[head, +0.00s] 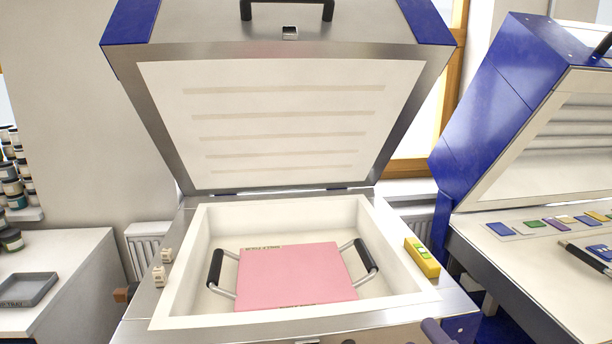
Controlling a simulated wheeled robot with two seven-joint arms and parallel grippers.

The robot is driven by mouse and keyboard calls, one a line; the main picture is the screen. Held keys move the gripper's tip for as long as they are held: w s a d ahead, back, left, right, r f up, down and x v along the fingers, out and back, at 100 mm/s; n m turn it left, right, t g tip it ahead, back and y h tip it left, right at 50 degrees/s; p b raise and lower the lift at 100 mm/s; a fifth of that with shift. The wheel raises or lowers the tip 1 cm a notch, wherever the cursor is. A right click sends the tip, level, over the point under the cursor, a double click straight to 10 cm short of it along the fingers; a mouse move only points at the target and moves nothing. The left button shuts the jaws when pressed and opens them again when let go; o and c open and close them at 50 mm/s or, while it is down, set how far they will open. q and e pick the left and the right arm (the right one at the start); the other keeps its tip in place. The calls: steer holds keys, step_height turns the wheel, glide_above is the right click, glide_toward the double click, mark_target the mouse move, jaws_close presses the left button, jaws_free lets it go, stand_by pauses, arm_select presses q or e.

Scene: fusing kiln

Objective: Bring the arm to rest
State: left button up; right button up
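Neither of my grippers nor my arms can be made out in the head view. The fusing kiln (190,325) stands open in front of me. Its lid (270,110) is raised and tilted back, showing a pale lining with several heating grooves. A pink slab (295,277) lies flat inside the white kiln chamber (200,245). A black-gripped metal handle (214,268) is at its left side and another (366,255) at its right side.
A yellow box with a green display (422,258) sits on the kiln's right rim. A second blue kiln (500,110) stands at the right, with coloured samples (555,224) on its ledge. A grey tray (25,289) and stacked jars (12,190) are at the left.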

steer(key=s+d+f+m+g+h, duration=0.2)
steer(key=f+m+h, duration=0.2)
steer(key=f+m, duration=0.45)
steer(key=s+d+f+m+g+h, duration=0.15)
steer(key=f+m+h, duration=0.35)
steer(key=f, duration=0.6)
steer(key=s+a+f+m+g+y, duration=0.1)
steer(key=s+a+f+m+g, duration=0.1)
steer(key=s+f, duration=0.3)
steer(key=s+a+f+m+g+y, duration=0.1)
steer(key=s+f+m+g, duration=0.3)
steer(key=f, duration=0.6)
steer(key=shift+s+a, duration=0.35)
steer(key=shift+s, duration=0.75)
